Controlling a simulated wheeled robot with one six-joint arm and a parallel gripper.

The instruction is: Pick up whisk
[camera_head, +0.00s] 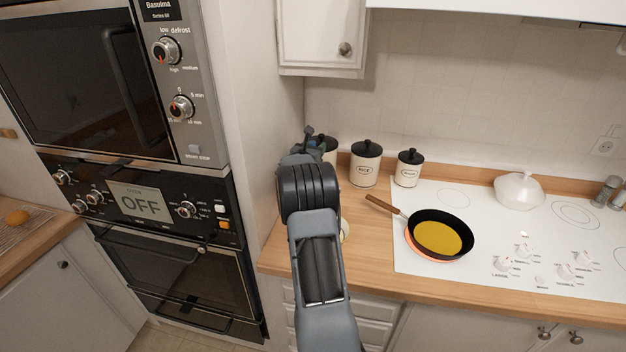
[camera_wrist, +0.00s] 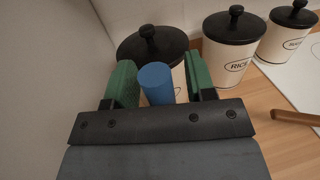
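No whole whisk can be made out in either view. In the wrist view, a blue cylinder (camera_wrist: 156,84) like a handle stands between the two green finger pads of my gripper (camera_wrist: 159,64). The fingers are apart, and a gap shows between the cylinder and the right pad. The cylinder's lower end is hidden by the gripper body, and whether it is the whisk's handle I cannot tell. In the head view, my gripper (camera_head: 316,140) is at the back left corner of the counter, by the canisters, largely hidden by my wrist.
A black-lidded canister (camera_wrist: 150,45) is just beyond the fingers. The rice canister (camera_head: 364,168) and a smaller one (camera_head: 408,170) stand to its right. A pan (camera_head: 440,236) sits on the white hob (camera_head: 480,205). The wall ovens (camera_head: 140,200) are at left. A pale rim (camera_head: 345,230) shows behind my arm.

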